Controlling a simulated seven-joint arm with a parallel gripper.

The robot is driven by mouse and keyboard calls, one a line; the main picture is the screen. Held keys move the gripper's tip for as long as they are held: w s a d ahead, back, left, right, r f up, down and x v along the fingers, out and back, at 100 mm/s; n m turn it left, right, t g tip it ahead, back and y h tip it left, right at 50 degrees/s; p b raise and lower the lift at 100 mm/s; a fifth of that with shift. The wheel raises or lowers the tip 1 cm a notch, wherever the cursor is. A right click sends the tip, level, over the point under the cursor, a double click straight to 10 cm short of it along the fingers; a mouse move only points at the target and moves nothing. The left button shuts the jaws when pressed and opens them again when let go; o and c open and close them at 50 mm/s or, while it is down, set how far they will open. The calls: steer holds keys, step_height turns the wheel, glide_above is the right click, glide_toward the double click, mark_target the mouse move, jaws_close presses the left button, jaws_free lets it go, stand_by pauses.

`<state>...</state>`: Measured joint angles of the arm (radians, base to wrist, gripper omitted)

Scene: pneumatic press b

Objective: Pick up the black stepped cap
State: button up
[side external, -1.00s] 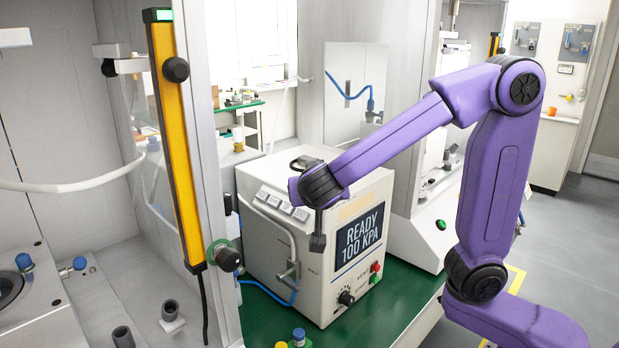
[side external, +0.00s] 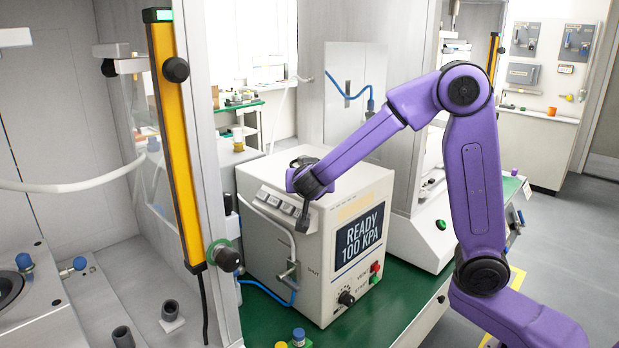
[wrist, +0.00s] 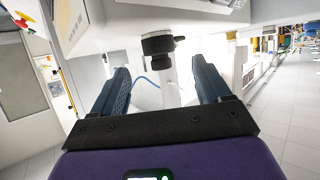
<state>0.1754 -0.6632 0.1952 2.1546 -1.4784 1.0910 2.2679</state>
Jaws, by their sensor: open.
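A black stepped cap with a wide body, a narrower step and a small side knob shows in the wrist view (wrist: 158,45), against a white surface. It appears to be the dark piece on top of the white pressure box in the side external view (side external: 303,161), partly hidden there behind my wrist. My gripper (wrist: 162,80) is open and empty, with one blue-grey finger on each side of the picture and the cap seen between and beyond them, apart from both. In the side external view my gripper (side external: 303,216) hangs in front of the box.
The white box (side external: 262,260) with a READY 100 KPA display (side external: 360,235) stands on a green bench (side external: 385,296). A yellow post (side external: 178,140) and a cabinet frame stand to its left.

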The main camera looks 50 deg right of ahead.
steer(key=shift+x, duration=2.75)
steer(key=shift+s+f, duration=0.1)
steer(key=c, duration=1.1)
